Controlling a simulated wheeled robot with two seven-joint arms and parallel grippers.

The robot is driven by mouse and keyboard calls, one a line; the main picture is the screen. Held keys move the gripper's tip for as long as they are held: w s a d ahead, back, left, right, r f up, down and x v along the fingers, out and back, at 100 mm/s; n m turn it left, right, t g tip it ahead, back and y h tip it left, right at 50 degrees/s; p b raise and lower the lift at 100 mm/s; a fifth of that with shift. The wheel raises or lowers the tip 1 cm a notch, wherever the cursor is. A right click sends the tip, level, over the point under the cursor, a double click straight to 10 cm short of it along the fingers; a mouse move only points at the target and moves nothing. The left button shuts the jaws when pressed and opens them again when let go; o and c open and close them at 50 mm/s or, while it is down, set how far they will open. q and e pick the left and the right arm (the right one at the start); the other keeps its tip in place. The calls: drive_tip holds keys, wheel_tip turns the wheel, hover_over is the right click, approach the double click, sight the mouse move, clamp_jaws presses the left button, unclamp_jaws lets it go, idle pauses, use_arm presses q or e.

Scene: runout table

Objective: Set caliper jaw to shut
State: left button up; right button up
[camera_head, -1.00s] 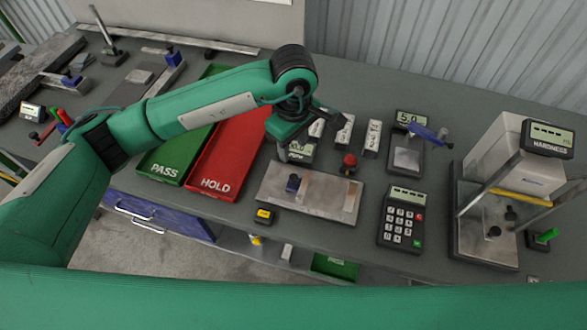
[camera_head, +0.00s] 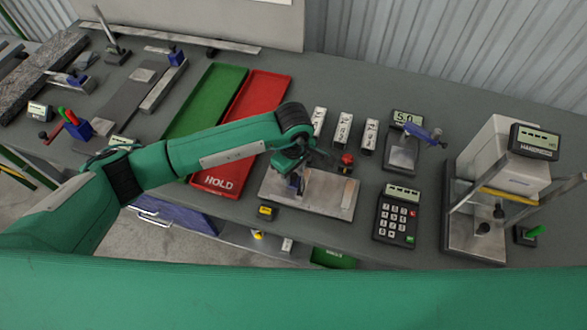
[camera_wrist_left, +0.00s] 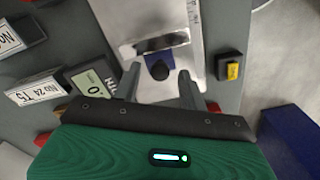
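The caliper seems to be the metal plate (camera_head: 335,190) with a ruler scale along one edge, in the middle of the table. Its jaw slider is a blue block (camera_head: 294,184) near the plate's left end. In the left wrist view the blue slider (camera_wrist_left: 182,62) carries a round black knob (camera_wrist_left: 159,70). My left gripper (camera_head: 298,172) is low over the slider. In the left wrist view its two fingers are open, one on each side of the knob, with gaps showing. A small display (camera_wrist_left: 92,82) beside the plate is partly cut by my gripper. My right gripper is out of view.
Labelled white blocks (camera_head: 343,130) stand behind the plate, with a red knob (camera_head: 347,160) near its back edge. A small yellow-black box (camera_head: 266,212) sits in front. A keypad (camera_head: 397,215) and hardness tester (camera_head: 500,180) stand right; the red HOLD tray (camera_head: 262,95) lies left.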

use_arm(q)
clamp_jaws()
drive_tip(key=shift+d+f+b, duration=0.15)
drive_tip(key=shift+d+b, duration=0.25)
drive_tip(key=shift+b, duration=0.1)
drive_tip(key=d+b, duration=0.2)
drive_tip(key=s+d+b, duration=0.1)
drive_tip(key=d+b, duration=0.2)
drive_tip(key=s+d+b, duration=0.1)
drive_tip(key=d+b, duration=0.1)
drive_tip(key=d, duration=0.1)
drive_tip(key=shift+s, duration=0.1)
drive_tip(key=shift+s+d+b, duration=0.2)
drive_tip(key=shift+d+b, duration=0.35)
drive_tip(key=shift+r, duration=0.2)
drive_tip(key=shift+o, duration=0.4)
unclamp_jaws()
drive_tip(key=shift+s+d, duration=0.1)
drive_tip(key=shift+d, duration=0.05)
